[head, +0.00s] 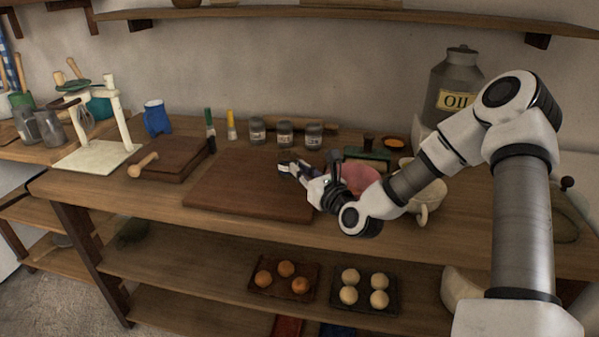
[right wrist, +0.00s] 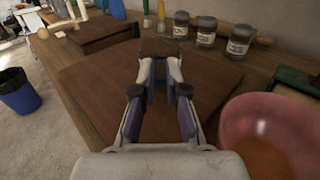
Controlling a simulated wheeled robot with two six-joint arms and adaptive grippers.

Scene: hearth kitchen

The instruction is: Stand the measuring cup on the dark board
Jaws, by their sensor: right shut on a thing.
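The dark board (head: 240,188) is the large flat brown board in the middle of the counter; it also fills the middle of the right wrist view (right wrist: 95,85). My right gripper (head: 290,169) is over the board's right part, reaching in from the right. In the right wrist view its fingers (right wrist: 159,66) are closed on a small brown thing (right wrist: 157,47), apparently the measuring cup. Its shape is mostly hidden by the fingers, and I cannot tell whether it touches the board. My left gripper is not in view.
A pink bowl (head: 360,180) stands close beside my right wrist. Several grey jars (head: 285,134) line the board's back. A smaller board (head: 178,154), a wooden pestle-like tool (head: 143,165) and a blue jug (head: 157,118) are at left. The large board's left and front are clear.

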